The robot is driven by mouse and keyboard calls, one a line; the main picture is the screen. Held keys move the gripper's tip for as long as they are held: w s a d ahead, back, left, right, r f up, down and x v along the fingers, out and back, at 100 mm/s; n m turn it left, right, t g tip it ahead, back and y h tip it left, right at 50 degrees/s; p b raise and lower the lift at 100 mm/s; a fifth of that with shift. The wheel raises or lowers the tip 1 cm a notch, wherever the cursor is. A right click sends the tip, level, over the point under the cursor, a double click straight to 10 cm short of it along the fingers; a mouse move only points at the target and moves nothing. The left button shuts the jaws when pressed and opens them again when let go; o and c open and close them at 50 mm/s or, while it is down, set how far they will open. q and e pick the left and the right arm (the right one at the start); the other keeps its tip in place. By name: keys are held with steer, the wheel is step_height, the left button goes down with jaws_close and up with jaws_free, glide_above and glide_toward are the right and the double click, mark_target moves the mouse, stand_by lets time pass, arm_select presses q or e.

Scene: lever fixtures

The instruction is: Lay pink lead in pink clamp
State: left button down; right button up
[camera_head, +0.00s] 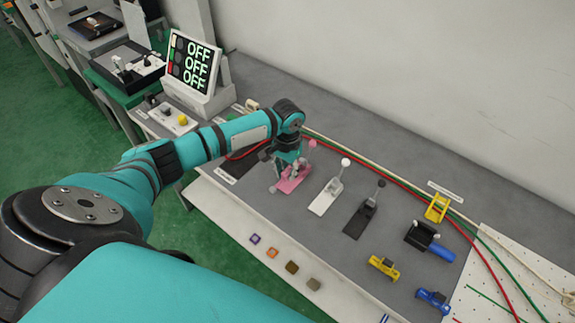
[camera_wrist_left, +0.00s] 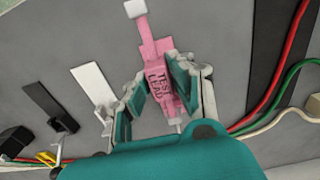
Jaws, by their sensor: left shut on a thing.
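The pink clamp (camera_head: 294,184) lies on the grey bench at the left end of a row of lever fixtures. Its lever with a pink ball (camera_head: 312,143) stands up beside my gripper. My left gripper (camera_head: 282,172) is right over this clamp, pointing down. In the left wrist view, its teal fingers (camera_wrist_left: 158,95) are shut on the pink lead (camera_wrist_left: 162,86), marked "TEST LEAD". A pale block (camera_wrist_left: 135,8) shows at the far end of the pink parts. Lead and clamp overlap, so I cannot tell whether the lead is seated. My right gripper is not in view.
A white lever clamp (camera_head: 325,197) and a black one (camera_head: 360,218) stand to the right. Further right are yellow and blue fixtures (camera_head: 383,266). Red, green and white cables (camera_head: 390,176) run along the back. A panel reading OFF (camera_head: 197,65) stands at the left.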

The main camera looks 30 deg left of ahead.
mark_target(288, 185)
arm_select(q)
steer(key=shift+f, duration=0.25)
steer(key=shift+f, duration=0.35)
steer(key=shift+f, duration=0.1)
steer(key=shift+f, duration=0.3)
steer(key=shift+f+b, duration=0.3)
steer(key=shift+f, duration=0.15)
steer(key=shift+f, duration=0.15)
stand_by(0.3)
steer(key=shift+f, duration=0.35)
steer(key=shift+f, duration=0.1)
